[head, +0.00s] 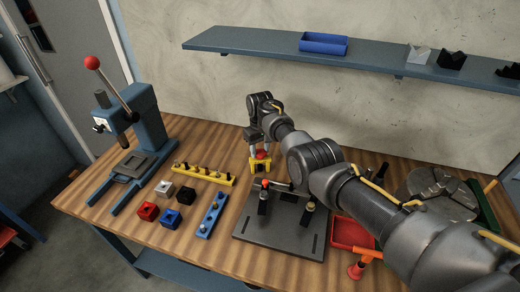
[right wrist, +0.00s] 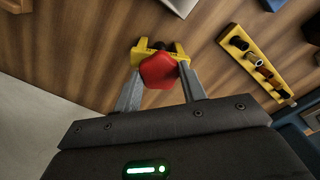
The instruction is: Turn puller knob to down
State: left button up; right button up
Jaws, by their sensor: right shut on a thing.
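The puller (head: 260,167) is a small yellow frame with a red knob (head: 262,155), standing on the wooden bench behind the dark fixture plate. My right gripper (head: 260,148) reaches down over it from above. In the right wrist view the red knob (right wrist: 158,71) sits between the two grey fingers, with the yellow frame (right wrist: 176,47) just beyond. The gripper is shut on the red knob. The fingers hide the knob's sides, and I cannot tell its turn setting. My left gripper is out of view.
A yellow rack (head: 205,174) and blue rack (head: 211,215) hold small pegs. Small coloured blocks lie near a blue arbor press (head: 148,125). The dark fixture plate (head: 280,235) and a red tray (head: 352,233) stand in front. A blue shelf (head: 270,45) runs above.

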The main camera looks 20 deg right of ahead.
aim_at(260, 152)
dwell(0.6)
jog(key=o, duration=1)
jog(key=shift+r, duration=0.1)
notch_tip(260, 152, up, 8)
jog(key=p, duration=0.7)
jog(key=shift+f+p, duration=0.25)
jog(key=shift+p, duration=0.1)
jog(key=shift+f, duration=0.1)
